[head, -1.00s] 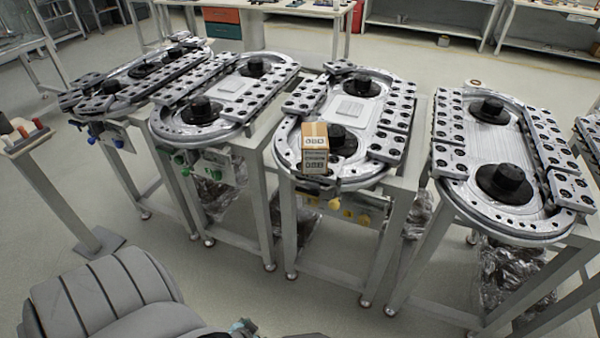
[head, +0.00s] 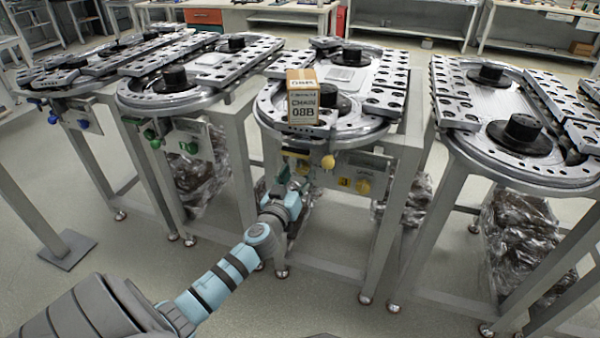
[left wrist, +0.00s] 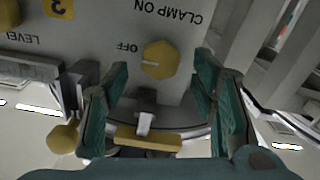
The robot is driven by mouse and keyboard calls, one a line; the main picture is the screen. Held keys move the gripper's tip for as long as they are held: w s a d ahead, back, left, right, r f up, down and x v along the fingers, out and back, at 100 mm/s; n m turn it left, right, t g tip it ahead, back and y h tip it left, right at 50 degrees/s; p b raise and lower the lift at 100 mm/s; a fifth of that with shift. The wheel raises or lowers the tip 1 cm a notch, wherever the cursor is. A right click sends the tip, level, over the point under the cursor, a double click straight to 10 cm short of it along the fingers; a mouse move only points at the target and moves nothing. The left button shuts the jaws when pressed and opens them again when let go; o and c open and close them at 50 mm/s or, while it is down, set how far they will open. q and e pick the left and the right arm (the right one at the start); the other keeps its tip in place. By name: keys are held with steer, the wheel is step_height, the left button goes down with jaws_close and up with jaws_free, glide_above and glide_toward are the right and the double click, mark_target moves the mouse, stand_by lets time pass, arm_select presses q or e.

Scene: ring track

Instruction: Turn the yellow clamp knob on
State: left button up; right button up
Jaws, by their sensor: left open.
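The yellow clamp knob (left wrist: 160,59) shows in the left wrist view on a grey panel (left wrist: 105,35). The panel appears upside down there, with "CLAMP ON" and "OFF" lettering. The knob's white mark points left, toward "OFF". My left gripper (left wrist: 161,72) is open, its green fingers on either side just short of the knob, with visible gaps. In the head view my left gripper (head: 299,172) is at the front of the third ring track (head: 375,127), and the clamp knob is hidden there. My right gripper is not in view.
A yellow ball handle (head: 328,161) and yellow level knob (head: 363,186) are close by. A yellow bar (left wrist: 145,138) lies below the knob in the wrist view. A carton (head: 303,100) stands on the track. Frame legs flank my arm.

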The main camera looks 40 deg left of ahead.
arm_select(q)
steer(key=shift+x, duration=0.95)
steer(key=c, duration=1.1)
steer(key=shift+c, duration=0.2)
